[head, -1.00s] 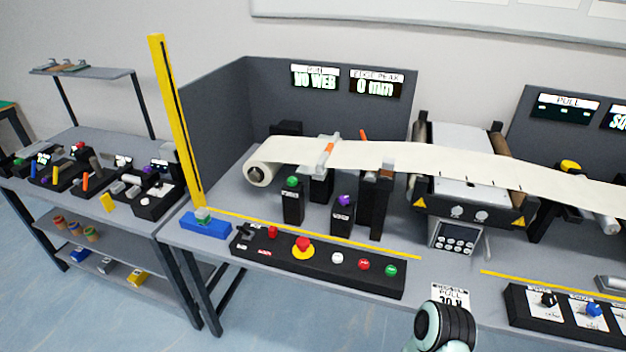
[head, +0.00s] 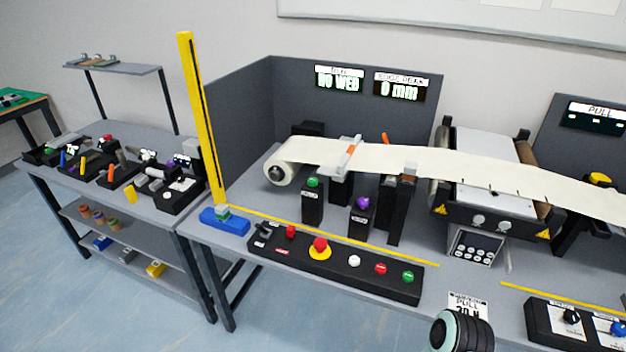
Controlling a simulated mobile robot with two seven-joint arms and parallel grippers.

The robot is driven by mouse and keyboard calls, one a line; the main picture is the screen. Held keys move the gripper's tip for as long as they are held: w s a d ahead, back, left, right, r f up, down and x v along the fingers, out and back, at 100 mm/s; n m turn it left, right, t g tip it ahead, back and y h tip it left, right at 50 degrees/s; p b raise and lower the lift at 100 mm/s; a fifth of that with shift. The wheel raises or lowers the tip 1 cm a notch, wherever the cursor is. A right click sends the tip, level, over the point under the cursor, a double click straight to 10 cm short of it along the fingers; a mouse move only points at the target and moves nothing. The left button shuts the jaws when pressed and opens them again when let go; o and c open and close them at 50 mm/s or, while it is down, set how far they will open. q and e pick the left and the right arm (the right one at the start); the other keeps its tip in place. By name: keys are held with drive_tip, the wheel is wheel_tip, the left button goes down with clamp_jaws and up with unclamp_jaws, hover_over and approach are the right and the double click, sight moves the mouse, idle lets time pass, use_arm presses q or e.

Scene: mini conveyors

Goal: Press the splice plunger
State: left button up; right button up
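Two black posts with knobs stand on the bench beneath the white web (head: 430,160). One has a green knob (head: 313,183) and the other, to its right, a purple knob (head: 362,202). Their small labels are too blurred to read, so I cannot tell which is the splice plunger. A rounded part of my own arm shows at the bottom edge, right of centre. Neither gripper shows in the head view, and nothing touches the knobs.
A black control panel (head: 335,273) with several coloured buttons lies in front of the posts. A yellow upright (head: 200,115) and a blue block (head: 224,222) stand left. A roller machine (head: 488,215) stands right. A yellow strip (head: 400,255) crosses the bench.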

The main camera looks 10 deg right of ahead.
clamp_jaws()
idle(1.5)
